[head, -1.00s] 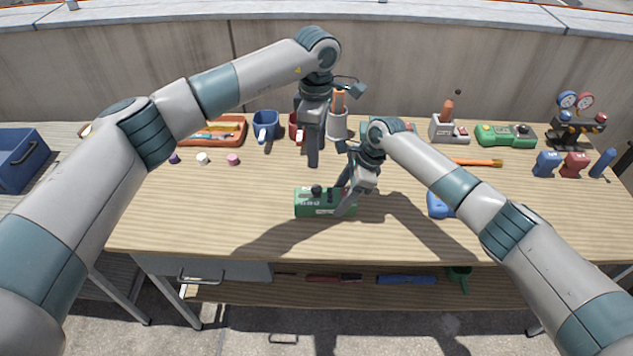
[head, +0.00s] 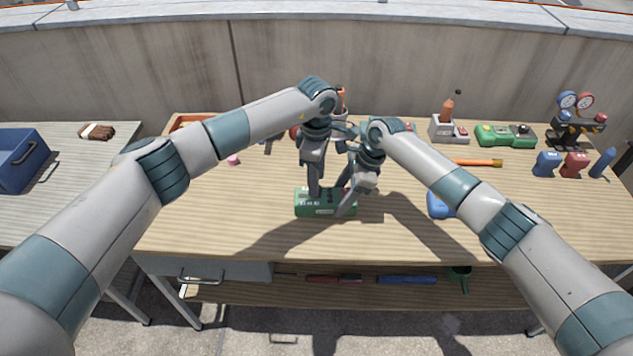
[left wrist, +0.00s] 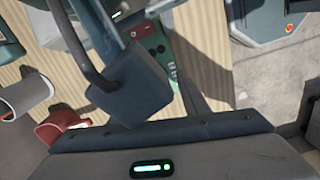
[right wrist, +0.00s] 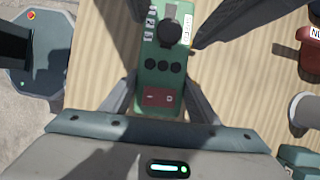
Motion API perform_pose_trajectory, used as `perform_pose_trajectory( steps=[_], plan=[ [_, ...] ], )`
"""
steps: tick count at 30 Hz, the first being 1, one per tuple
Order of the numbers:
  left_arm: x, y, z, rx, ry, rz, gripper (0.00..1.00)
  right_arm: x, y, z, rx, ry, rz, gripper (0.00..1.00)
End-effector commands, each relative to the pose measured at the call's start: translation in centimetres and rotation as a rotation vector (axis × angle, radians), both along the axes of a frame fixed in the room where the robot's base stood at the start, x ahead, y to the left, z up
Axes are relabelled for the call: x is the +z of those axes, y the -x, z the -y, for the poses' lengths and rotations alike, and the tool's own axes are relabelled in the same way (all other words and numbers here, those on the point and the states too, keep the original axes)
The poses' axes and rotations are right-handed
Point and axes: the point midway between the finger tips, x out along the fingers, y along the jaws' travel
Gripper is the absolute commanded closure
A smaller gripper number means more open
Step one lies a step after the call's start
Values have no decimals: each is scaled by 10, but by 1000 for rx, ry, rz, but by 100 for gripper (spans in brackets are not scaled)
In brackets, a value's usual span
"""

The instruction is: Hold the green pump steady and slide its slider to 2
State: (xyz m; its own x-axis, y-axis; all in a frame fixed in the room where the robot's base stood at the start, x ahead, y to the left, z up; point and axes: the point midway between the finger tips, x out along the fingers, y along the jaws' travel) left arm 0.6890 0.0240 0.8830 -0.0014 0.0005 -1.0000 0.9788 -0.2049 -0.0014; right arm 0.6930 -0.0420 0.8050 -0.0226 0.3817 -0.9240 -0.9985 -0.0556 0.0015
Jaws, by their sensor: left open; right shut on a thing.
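The green pump (head: 325,210) lies on the workbench near its front edge. The right wrist view shows its top (right wrist: 160,90), with a dark round slider knob (right wrist: 170,33), small labels, several black dots and a dark red panel. My right gripper (head: 345,203) is shut on the pump's right end, a finger on each side. My left gripper (head: 315,196) points down over the pump, open, its tips at the slider area; the head view hides the knob behind it. Whether the tips touch the knob I cannot tell. The slider's number is too small to read.
Behind the pump stand a bottle in a grey holder (head: 450,127), another green device (head: 505,135) and gauges (head: 577,118). A blue object (head: 438,205) lies right of the pump, partly behind my right arm. A side table at left holds a blue crate (head: 18,160) and a brush (head: 97,131).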

Motion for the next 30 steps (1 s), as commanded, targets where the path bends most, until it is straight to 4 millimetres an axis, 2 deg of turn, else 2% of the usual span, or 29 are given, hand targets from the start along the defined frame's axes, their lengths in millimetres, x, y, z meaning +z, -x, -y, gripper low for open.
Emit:
perform_pose_trajectory(
  steps=[6,16,17,21,22,26,30],
  plan=[
    [-17,0,0,2,1,0,59,1,0,0,0,0,1,87],
    [-19,0,0,1,0,1,59,1,0,0,0,-1,1,87],
    [-19,0,0,1,0,1,63,1,0,0,0,-1,1,87],
    [-19,0,0,1,0,1,97,1,0,0,0,-1,1,87],
    [-19,0,0,1,0,1,100,1,0,0,0,-1,1,87],
    [-19,0,-1,1,0,1,100,1,0,0,0,-1,1,87],
    [-19,0,-12,2,-2,2,100,1,0,0,0,-1,1,87]
  ],
)
